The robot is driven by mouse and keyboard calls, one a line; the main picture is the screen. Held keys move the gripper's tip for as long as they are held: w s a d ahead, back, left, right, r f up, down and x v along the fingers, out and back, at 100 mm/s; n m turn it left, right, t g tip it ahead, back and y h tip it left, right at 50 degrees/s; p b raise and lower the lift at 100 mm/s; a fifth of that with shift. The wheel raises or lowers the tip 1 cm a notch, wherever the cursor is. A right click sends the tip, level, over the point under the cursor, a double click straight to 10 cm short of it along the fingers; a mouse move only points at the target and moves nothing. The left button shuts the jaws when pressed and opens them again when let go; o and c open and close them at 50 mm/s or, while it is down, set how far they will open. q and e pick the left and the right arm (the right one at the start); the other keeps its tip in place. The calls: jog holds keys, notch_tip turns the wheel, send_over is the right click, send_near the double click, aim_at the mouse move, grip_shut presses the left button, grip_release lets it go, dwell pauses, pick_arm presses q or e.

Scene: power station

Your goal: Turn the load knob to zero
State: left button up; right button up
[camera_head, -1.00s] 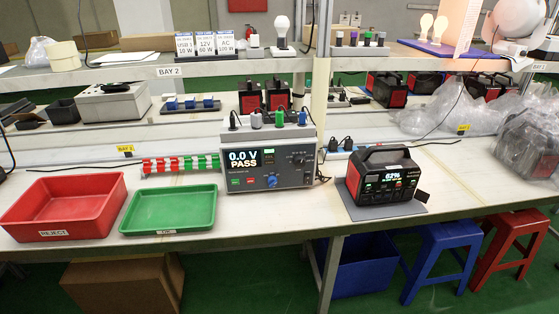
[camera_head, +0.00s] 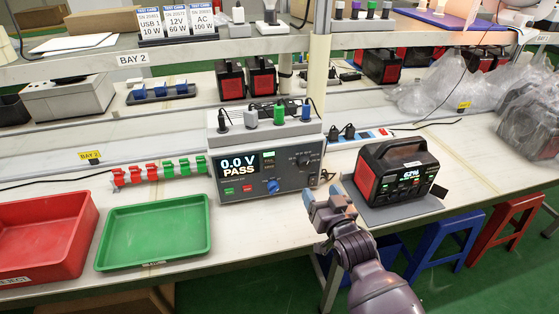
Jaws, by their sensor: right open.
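The grey tester (camera_head: 238,195) stands on the bench with its screen reading 0.0 V PASS. Its front has a black knob (camera_head: 304,160) at the right with small marks around it, and a blue knob (camera_head: 273,186) lower in the middle. The lettering by the knobs is too small to read, so I cannot tell which is the load knob. My right gripper (camera_head: 328,206) is open and empty, in front of and to the right of the tester, apart from both knobs. My left gripper is out of view.
A black and red power station (camera_head: 396,173) showing 62% stands on a grey mat right of my gripper. A green tray (camera_head: 154,228) and a red REJECT bin (camera_head: 42,240) are at the left. Plugs and a cable sit on and beside the tester. A shelf (camera_head: 180,55) runs above.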

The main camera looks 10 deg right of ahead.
aim_at(306, 166)
jog(key=w, duration=0.3)
jog(key=w+b, duration=0.1)
jog(key=w, duration=0.6)
jog(key=shift+w+a+r, duration=0.1)
jog(key=shift+a, duration=0.2)
jog(key=c, duration=0.9)
